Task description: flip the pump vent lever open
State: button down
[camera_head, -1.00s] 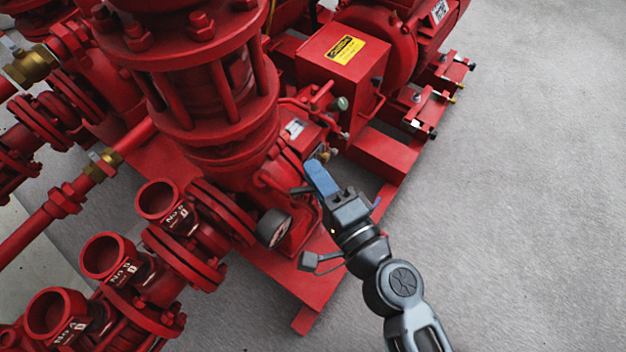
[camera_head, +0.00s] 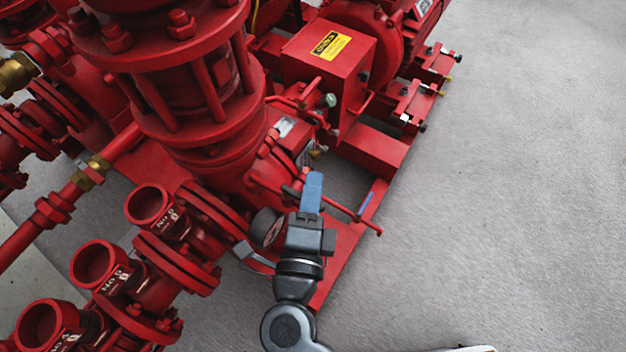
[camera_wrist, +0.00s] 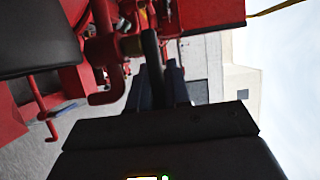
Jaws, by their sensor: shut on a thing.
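My gripper (camera_head: 313,180), with blue fingers, is beside the lower body of the red pump (camera_head: 232,165). In the wrist view a black lever (camera_wrist: 152,62) runs from a brass-and-red fitting (camera_wrist: 132,44) down between the dark blue fingers, which are shut on it. In the head view a short black piece (camera_head: 290,191), probably part of this lever, shows just left of the fingers. The fingers hide the rest, so its exact angle is unclear there.
A round gauge (camera_head: 267,228) is close left of my gripper. A thin red pipe (camera_head: 348,212) sticks out to the right behind the fingers. Open red outlets (camera_head: 97,262) stand at lower left. Grey floor (camera_head: 510,200) is clear at right.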

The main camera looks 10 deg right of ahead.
jog(key=shift+a+h, duration=0.1)
jog(key=shift+h, duration=0.2)
jog(key=c, duration=1.2)
grip_release()
jog(key=shift+o, duration=0.2)
jog(key=shift+s, duration=0.1)
